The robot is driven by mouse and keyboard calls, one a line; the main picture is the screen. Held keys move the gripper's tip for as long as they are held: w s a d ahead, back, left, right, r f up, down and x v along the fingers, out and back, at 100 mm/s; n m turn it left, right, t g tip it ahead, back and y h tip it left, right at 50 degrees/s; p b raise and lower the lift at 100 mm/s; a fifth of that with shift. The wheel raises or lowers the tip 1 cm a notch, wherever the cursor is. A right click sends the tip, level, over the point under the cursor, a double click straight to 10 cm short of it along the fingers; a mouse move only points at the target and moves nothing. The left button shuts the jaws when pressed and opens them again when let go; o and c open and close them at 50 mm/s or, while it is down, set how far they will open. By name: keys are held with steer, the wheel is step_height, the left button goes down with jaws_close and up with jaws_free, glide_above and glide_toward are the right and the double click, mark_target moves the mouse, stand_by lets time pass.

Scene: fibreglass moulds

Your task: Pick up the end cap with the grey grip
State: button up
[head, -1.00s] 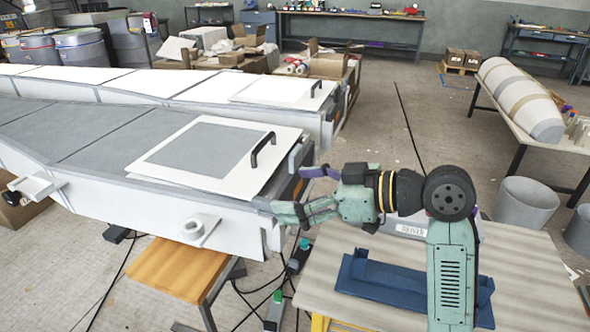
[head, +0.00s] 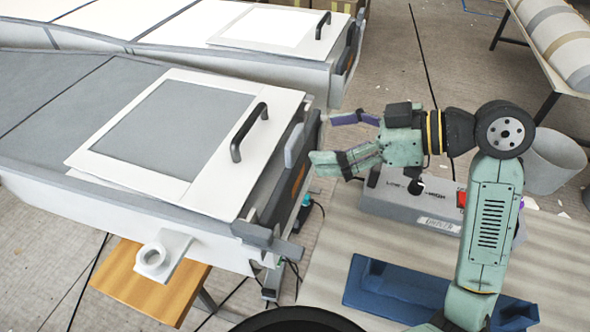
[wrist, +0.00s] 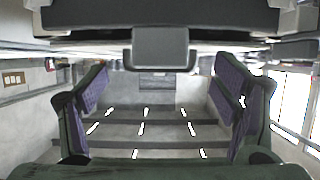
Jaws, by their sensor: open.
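The grey grip (head: 294,145) is a light grey upright block at the near mould's right end. It rises from the dark end cap (head: 305,172), which has an orange patch and is partly hidden by my gripper. My gripper (head: 323,140) is open and empty, just right of the grip and pointing left at it. One finger has a purple pad; the other shows green. In the wrist view the grip (wrist: 160,48) appears above centre, between the two spread fingers, against a dark bar. I cannot tell the exact gap, but the fingers do not close on it.
A white panel with a black handle (head: 249,132) lies on the near mould, left of the grip. A grey clamp (head: 265,240) is at its front corner. A grey box (head: 410,205) and a blue tray (head: 400,290) stand on the table below my arm.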

mark_target(299, 143)
steer(key=x, duration=0.7)
steer(key=shift+a+f+b, duration=0.15)
steer(key=shift+b, duration=0.2)
steer(key=shift+c, duration=0.4)
jaws_close()
stand_by(0.4)
